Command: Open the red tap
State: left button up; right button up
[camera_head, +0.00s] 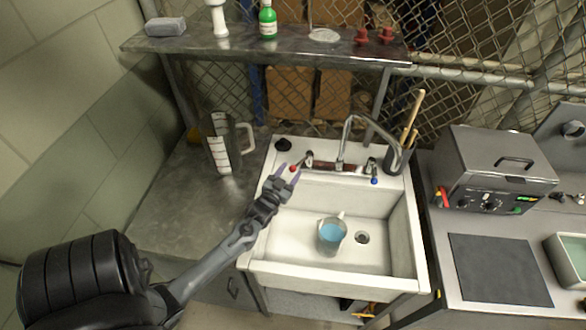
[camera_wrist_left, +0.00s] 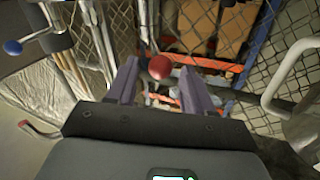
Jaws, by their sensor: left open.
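The red tap (camera_head: 293,168) is a lever with a red ball tip at the left of the faucet (camera_head: 342,150) on the sink's back ledge. In the left wrist view the red ball (camera_wrist_left: 160,67) shows between the two finger tips, nearer the right part of the left finger. My left gripper (camera_head: 287,170) is open and its fingers are at the red tip; I cannot tell whether they touch it. The blue-tipped tap (camera_head: 374,180) is at the faucet's right and also shows in the left wrist view (camera_wrist_left: 13,47). My right gripper is not in view.
The white sink (camera_head: 290,236) holds a jug of blue liquid (camera_head: 331,236). A measuring jug (camera_head: 219,143) stands on the left counter. A holder with wooden-handled tools (camera_head: 398,158) is behind right. A metal shelf (camera_head: 280,46) spans above, before the wire fence.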

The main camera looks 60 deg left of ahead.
aim_at(302, 161)
pick_arm(q)
jog(key=shift+x, duration=1.35)
jog(key=shift+f, duration=0.1)
jog(key=shift+c, duration=0.3)
grip_shut()
